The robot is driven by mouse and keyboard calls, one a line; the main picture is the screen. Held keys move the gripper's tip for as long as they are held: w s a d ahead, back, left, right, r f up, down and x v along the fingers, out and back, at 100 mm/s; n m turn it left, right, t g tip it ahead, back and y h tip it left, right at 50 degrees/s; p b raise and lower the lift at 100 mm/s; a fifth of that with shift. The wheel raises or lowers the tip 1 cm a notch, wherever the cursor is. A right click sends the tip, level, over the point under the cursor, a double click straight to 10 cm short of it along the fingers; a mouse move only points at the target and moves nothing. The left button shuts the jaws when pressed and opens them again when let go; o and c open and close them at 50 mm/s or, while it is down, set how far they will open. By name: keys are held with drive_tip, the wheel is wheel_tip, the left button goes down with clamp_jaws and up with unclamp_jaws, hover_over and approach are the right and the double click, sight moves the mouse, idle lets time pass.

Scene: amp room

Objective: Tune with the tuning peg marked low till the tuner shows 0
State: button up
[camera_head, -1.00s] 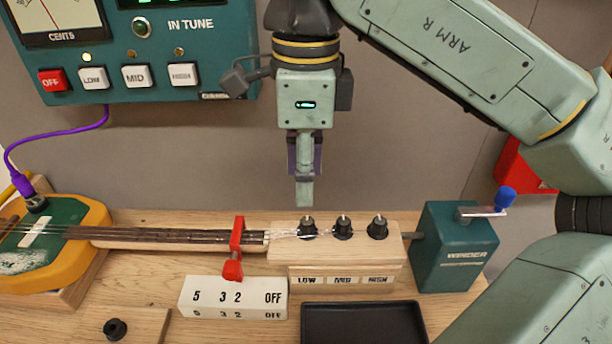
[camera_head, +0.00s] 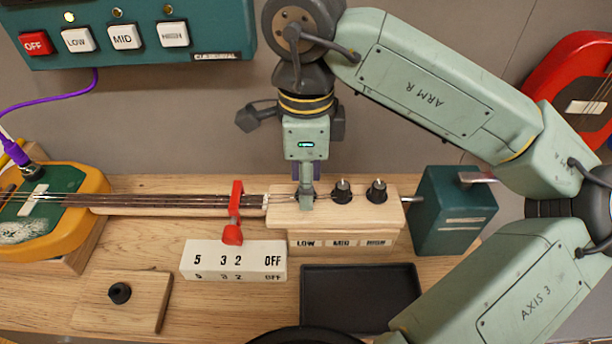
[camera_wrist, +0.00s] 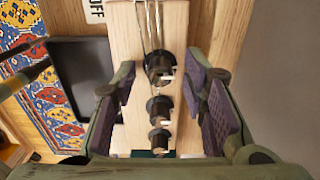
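The tuning peg marked low is the leftmost of three black pegs on the pale wooden headstock (camera_head: 290,215), above the LOW label (camera_head: 306,243). In the head view my gripper (camera_head: 306,200) is down over it and mostly hides it. In the wrist view the low peg (camera_wrist: 158,66) lies between the two purple-padded fingers of my gripper (camera_wrist: 163,75), with a gap on each side. The fingers are open. The teal tuner (camera_head: 220,32) is on the wall at upper left with LOW, MID and HIGH buttons; its dial is out of view.
The mid peg (camera_head: 342,191) and high peg (camera_head: 377,191) stand just right. A red clamp (camera_head: 236,210) sits on the neck. A teal winder box (camera_head: 450,210) stands at the right. A black tray (camera_head: 360,318) and a numbered white block (camera_head: 234,260) lie in front.

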drive_tip(key=shift+c, duration=0.5)
clamp_jaws()
